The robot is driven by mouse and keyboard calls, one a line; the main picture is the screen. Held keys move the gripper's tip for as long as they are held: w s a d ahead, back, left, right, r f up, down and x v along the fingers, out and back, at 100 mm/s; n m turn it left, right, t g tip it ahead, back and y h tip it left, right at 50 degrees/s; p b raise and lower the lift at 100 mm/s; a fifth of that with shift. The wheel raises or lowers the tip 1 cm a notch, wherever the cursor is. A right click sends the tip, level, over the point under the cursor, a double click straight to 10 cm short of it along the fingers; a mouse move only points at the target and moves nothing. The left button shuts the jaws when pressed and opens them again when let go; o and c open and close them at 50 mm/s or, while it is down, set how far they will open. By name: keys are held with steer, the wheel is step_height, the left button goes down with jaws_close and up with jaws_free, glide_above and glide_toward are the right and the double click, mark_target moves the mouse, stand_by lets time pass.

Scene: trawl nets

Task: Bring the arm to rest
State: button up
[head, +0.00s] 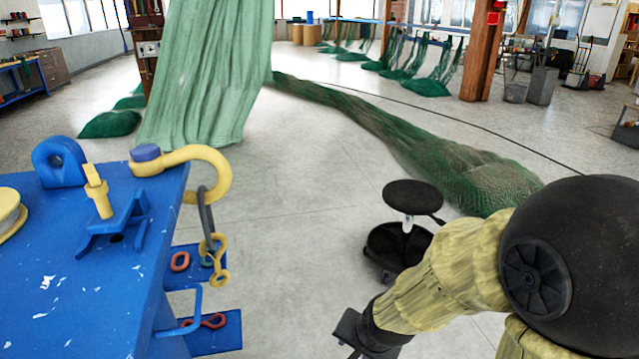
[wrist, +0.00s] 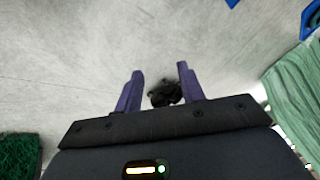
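My arm (head: 450,275), in a pale yellow cover with black joints, reaches down and left from the right edge of the head view. Its dark wrist end hangs over the floor, right of the blue bench, apart from it. In the wrist view my gripper (wrist: 160,70) shows two purple fingers spread apart. I see nothing held in it. A small dark object (wrist: 165,94) shows between the fingers and seems to be beyond them; I cannot tell what it is. In the head view the fingers are mostly cut off by the bottom edge.
The blue bench (head: 75,290) fills the lower left, with a yellow shackle (head: 215,160) at its corner and hardware hanging on its side. A black stool (head: 412,197) stands close behind my arm. A green net (head: 440,160) trails across the floor; another net (head: 205,80) hangs. Open floor lies between.

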steer(key=s+d+r+n+g+h, duration=0.2)
steer(key=s+d+r+n, duration=0.15)
steer(key=d+n, duration=0.35)
step_height(320, 180, up, 16)
steer(key=d+m+p, duration=0.1)
steer(key=p, duration=1.6)
steer(key=shift+s+p, duration=0.3)
steer(key=shift+s, duration=0.05)
steer(key=shift+f, duration=0.1)
steer(key=shift+w, duration=0.1)
steer(key=shift+w, duration=0.1)
steer(key=shift+a, duration=0.15)
